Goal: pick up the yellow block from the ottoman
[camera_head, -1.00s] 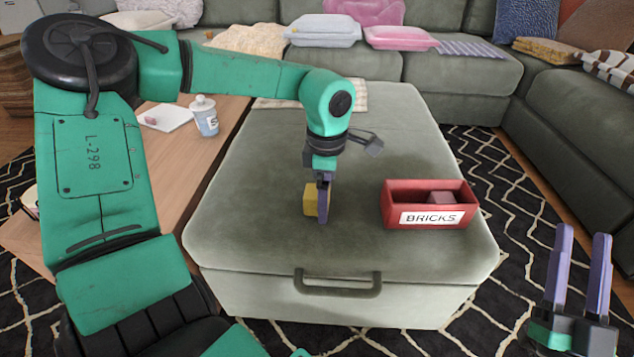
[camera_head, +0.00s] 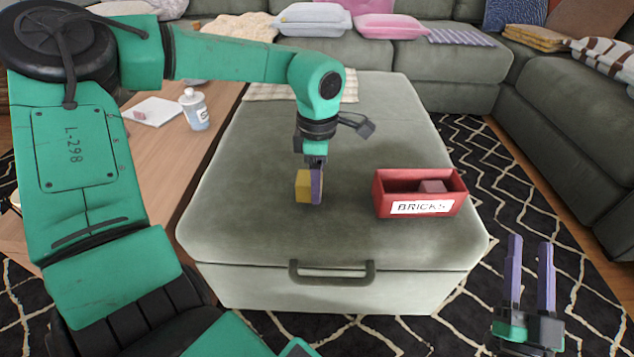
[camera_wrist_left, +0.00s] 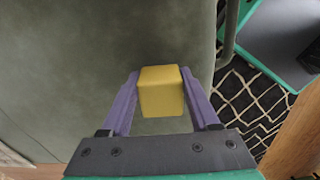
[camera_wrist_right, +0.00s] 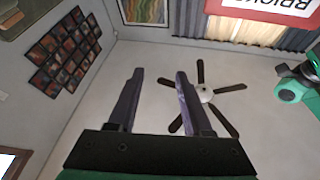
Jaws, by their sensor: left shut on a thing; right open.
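The yellow block (camera_head: 302,187) is between the fingers of my left gripper (camera_head: 313,188), over the ottoman (camera_head: 250,190). The left wrist view shows both purple fingers closed against the sides of the block (camera_wrist_left: 161,92). In the head view a finger covers the block's right side. I cannot tell for sure how far its underside is from the ottoman top. My right gripper (camera_head: 528,275) is open and empty, to the right of the ottoman. The right wrist view shows its two fingers (camera_wrist_right: 160,100) apart with nothing between them.
A red box labelled BRICKS (camera_head: 421,207) stands on the ottoman, right of the block, with a reddish brick (camera_head: 432,186) inside. A wooden table (camera_head: 165,165) with a bottle (camera_head: 194,110) is at left. The green sectional (camera_head: 440,80) runs behind and right.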

